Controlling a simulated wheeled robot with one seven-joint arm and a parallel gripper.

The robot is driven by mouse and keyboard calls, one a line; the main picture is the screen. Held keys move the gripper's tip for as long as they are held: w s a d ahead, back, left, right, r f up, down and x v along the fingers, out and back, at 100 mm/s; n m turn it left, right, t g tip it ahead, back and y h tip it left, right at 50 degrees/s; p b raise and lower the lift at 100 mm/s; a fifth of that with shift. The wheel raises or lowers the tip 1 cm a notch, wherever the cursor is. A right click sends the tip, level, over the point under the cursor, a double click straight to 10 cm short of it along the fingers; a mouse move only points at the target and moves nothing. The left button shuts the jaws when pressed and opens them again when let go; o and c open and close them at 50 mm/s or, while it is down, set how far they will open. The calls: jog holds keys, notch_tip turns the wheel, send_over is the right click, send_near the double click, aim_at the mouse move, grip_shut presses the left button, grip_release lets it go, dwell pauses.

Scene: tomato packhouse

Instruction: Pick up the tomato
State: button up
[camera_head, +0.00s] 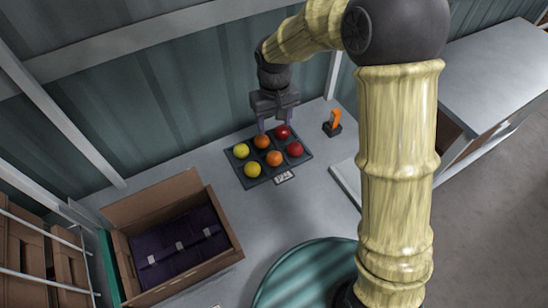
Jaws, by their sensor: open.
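Several tomatoes sit in a dark tray (252,183) on the grey table. Two are red: one at the back right (283,132) and one in front of it (295,149). Two are orange, in the middle (261,142) (274,158). Two are yellow, on the left (241,151) (252,170). My gripper (275,123) points down over the back edge of the tray, with its fingers apart around the rear red and orange tomatoes. I cannot tell how far the fingertips are above them. Nothing is visibly held.
A small label (284,177) lies at the tray's front edge. An orange and black device (334,124) stands right of the tray. An open cardboard box (150,204) with dark contents is at the left front. A corrugated wall (190,90) rises behind.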

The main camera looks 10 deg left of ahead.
send_near(275, 155)
notch_tip(275, 155, down, 5)
jog(key=shift+w+a+f+p, duration=0.1)
jog(key=shift+p, duration=0.25)
notch_tip(275, 155, down, 5)
jog(key=shift+f+p, duration=0.1)
jog(key=shift+p, duration=0.4)
jog(key=shift+c, duration=0.3)
jog(key=c, duration=0.4)
